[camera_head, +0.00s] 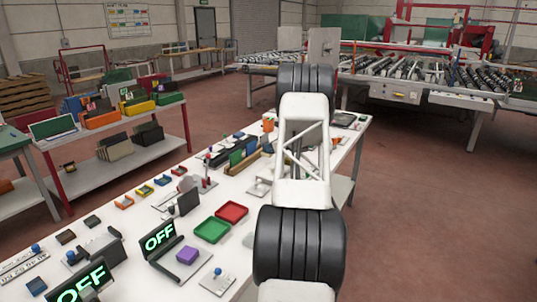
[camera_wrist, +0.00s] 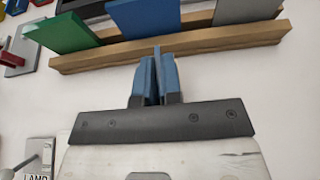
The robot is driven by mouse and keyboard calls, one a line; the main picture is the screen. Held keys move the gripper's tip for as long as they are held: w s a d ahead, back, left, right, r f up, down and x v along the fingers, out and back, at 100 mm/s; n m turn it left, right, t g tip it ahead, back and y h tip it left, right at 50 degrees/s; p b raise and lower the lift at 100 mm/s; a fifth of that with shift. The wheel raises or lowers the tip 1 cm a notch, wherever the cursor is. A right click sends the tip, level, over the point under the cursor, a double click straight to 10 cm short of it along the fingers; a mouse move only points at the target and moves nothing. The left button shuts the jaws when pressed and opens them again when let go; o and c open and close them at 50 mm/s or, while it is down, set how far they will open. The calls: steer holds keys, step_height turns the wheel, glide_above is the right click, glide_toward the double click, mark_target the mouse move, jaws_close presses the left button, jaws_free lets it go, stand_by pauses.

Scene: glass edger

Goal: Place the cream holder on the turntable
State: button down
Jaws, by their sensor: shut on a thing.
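In the wrist view my gripper (camera_wrist: 157,85) shows as a dark bar with two blue fingers close together. A thin blue piece (camera_wrist: 157,60) stands between them and sticks out a little past their tips; its identity is unclear. A tan slotted rack (camera_wrist: 85,63) lies just beyond the fingertips, holding green, blue and grey panels. It also shows in the head view (camera_head: 238,172), left of my arm. I cannot pick out the cream holder or the turntable with certainty. In the head view my arm hides the gripper.
A shelf unit (camera_head: 120,146) with panels stands at left. A roller conveyor (camera_head: 425,77) stands behind at right.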

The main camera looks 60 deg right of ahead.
mark_target(270, 153)
steer(key=shift+w+d, duration=0.2)
steer(key=shift+d, duration=0.1)
steer(key=shift+f, duration=1.8)
steer(key=shift+f, duration=0.15)
steer(key=c, duration=1.3)
jaws_free()
steer(key=shift+s+r, duration=0.4)
steer(key=shift+s, duration=0.05)
steer(key=v, duration=1.1)
